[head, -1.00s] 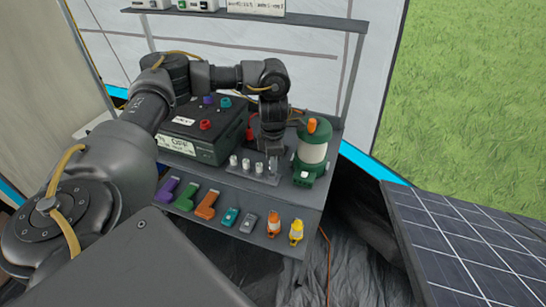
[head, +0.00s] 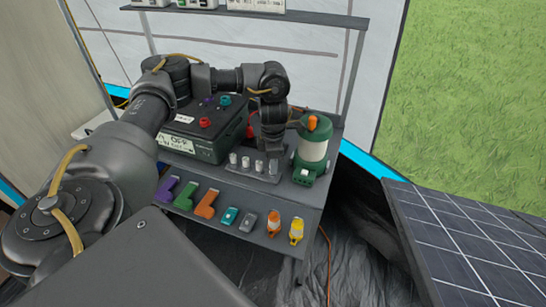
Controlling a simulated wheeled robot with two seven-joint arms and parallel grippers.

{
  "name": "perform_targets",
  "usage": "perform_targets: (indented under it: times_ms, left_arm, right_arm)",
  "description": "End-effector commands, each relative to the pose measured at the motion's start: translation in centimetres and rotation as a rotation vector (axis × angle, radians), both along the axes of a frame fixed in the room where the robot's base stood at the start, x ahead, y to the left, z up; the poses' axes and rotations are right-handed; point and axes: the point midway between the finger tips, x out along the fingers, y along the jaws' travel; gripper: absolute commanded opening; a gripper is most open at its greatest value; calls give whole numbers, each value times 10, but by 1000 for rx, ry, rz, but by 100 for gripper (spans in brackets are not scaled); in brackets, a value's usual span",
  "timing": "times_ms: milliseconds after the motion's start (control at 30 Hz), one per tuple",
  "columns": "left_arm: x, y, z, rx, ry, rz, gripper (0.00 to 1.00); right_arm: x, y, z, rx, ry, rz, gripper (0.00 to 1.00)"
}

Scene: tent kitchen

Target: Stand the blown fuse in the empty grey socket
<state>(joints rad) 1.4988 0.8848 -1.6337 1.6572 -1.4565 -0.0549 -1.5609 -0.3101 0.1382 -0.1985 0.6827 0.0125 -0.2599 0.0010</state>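A grey holder strip (head: 243,172) with several small silver-grey upright cylinders (head: 245,162) stands on the shelf in front of the dark green box. My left gripper (head: 273,157) points down at the right end of this strip, close above or at the rightmost cylinder. Its fingertips are too small and dark to tell whether they are open, or whether they touch it. I cannot tell which cylinder is the blown fuse, nor which place is the empty grey socket. My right gripper is not in view.
A green lantern (head: 313,150) stands close right of my gripper. Coloured pieces, including an orange one (head: 206,204) and a yellow one (head: 296,230), line the sloping front panel. A solar panel (head: 450,240) lies right.

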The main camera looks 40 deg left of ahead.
Motion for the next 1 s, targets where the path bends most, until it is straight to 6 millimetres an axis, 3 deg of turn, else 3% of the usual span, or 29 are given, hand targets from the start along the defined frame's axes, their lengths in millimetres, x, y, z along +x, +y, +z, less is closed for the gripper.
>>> perform_targets:
  times_ms: [33,100,467,1000]
  left_arm:
    - [0,0,0,0,0,0,36]
    - [0,0,0,0,0,0,45]
    - [0,0,0,0,0,0,45]
    - [1,0,96,1,-2,-1,45]
  right_arm:
    - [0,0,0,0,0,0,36]
    - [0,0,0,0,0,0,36]
    - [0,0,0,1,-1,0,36]
    - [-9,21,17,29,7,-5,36]
